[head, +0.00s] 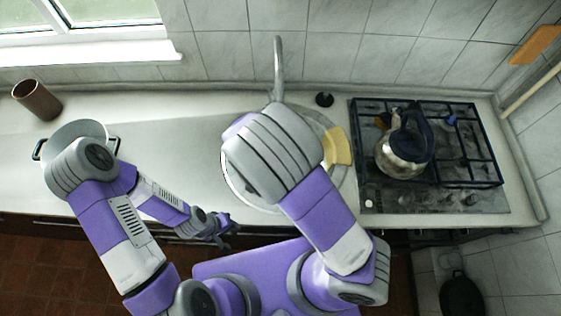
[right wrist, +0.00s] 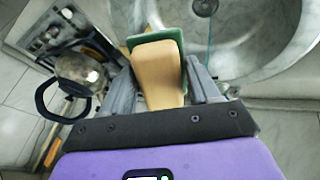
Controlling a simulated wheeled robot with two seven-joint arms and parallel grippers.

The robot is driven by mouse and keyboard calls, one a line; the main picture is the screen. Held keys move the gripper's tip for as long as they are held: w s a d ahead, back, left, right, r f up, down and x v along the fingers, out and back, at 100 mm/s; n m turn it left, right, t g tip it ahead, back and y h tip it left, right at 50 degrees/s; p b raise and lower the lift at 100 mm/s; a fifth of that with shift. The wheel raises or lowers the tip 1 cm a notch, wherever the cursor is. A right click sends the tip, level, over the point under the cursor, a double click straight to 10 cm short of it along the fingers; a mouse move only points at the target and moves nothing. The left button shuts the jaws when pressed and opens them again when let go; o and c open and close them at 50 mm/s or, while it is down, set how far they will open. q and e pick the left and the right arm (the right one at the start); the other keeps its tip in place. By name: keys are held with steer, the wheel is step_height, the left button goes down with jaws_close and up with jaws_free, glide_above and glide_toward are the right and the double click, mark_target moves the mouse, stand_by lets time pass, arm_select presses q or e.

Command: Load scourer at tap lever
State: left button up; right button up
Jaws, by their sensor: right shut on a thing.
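The scourer (right wrist: 157,68), a tan block with a green face, is held between the fingers of my right gripper (right wrist: 158,88) in the right wrist view. In the head view my right arm hides this gripper and the scourer over the sink. The grey tap (head: 278,65) stands upright behind the round sink (head: 341,172); its base is partly hidden by my arm, and I cannot make out the lever. My left gripper (head: 226,231) is low at the counter's front edge, away from the sink; its finger opening is too small to tell.
A yellow piece (head: 337,147) lies at the sink's right edge. A kettle (head: 403,150) stands on the black-grated hob (head: 470,160) to the right. A small black knob (head: 324,99) is right of the tap. A pot (head: 80,130) and brown cup (head: 37,99) stand left.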

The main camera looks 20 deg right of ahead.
steer(key=w, duration=0.3)
steer(key=shift+d+f, duration=0.15)
steer(key=shift+f, duration=0.2)
steer(key=w+f, duration=0.2)
steer(key=w, duration=0.7)
steer(key=shift+w+d+b, duration=0.15)
steer(key=shift+d+b, duration=0.15)
steer(key=shift+d, duration=0.15)
steer(key=shift+r, duration=0.1)
steer(key=shift+s+a+b, duration=0.25)
steer(key=shift+s+b, duration=0.3)
steer(key=shift+s, duration=1.45)
steer(key=shift+s+a+b, duration=0.2)
steer(key=shift+s+b, duration=0.35)
steer(key=shift+s, duration=1.45)
